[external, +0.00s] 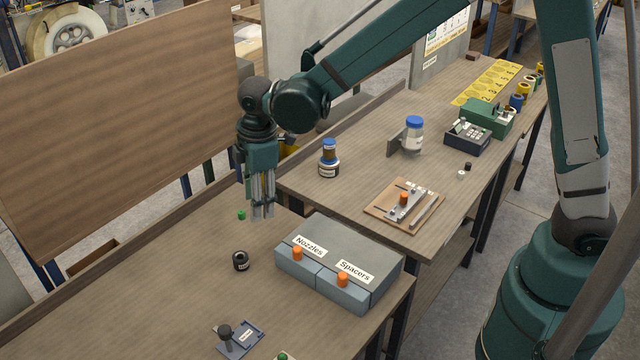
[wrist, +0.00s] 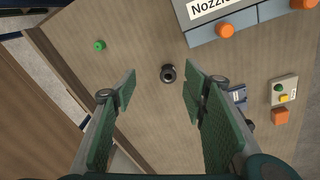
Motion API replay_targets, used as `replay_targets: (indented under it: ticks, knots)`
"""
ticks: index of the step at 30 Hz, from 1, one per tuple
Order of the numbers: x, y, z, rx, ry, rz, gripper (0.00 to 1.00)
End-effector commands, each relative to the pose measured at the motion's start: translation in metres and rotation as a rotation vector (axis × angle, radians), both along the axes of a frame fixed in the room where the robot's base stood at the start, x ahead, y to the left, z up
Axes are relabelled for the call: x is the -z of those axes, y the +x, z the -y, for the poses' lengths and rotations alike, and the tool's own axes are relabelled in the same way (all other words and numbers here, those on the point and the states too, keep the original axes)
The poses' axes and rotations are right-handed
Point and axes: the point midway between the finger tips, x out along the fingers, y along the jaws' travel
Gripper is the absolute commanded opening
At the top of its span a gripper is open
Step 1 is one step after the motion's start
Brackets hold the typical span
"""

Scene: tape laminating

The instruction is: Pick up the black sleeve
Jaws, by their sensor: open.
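My gripper (external: 262,212) hangs pointing down above the bench, behind the sleeve in the external view, and is empty. In the wrist view my gripper (wrist: 160,88) shows its two green finger pads wide apart, with nothing between them touching.
A grey drawer box (external: 350,245) labelled Nozzles and Spacers stands right of the sleeve. A small green piece (external: 241,215) lies behind it. A grey fixture with a black knob (external: 226,332) lies in front. Bench around the sleeve is clear.

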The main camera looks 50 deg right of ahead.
Motion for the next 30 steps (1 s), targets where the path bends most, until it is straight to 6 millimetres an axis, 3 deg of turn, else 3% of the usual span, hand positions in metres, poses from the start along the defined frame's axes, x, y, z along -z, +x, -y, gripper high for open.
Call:
replay_targets:
  ticks: [9, 15, 21, 30]
  knots:
    - [0.057, 0.016, -0.04, -0.128, -0.028, -0.052, 0.43]
    - [0.084, 0.019, -0.058, -0.189, -0.039, -0.077, 0.43]
    - [0.095, 0.021, -0.064, -0.212, -0.044, -0.087, 0.43]
    - [0.095, 0.021, -0.064, -0.214, -0.043, -0.088, 0.43]
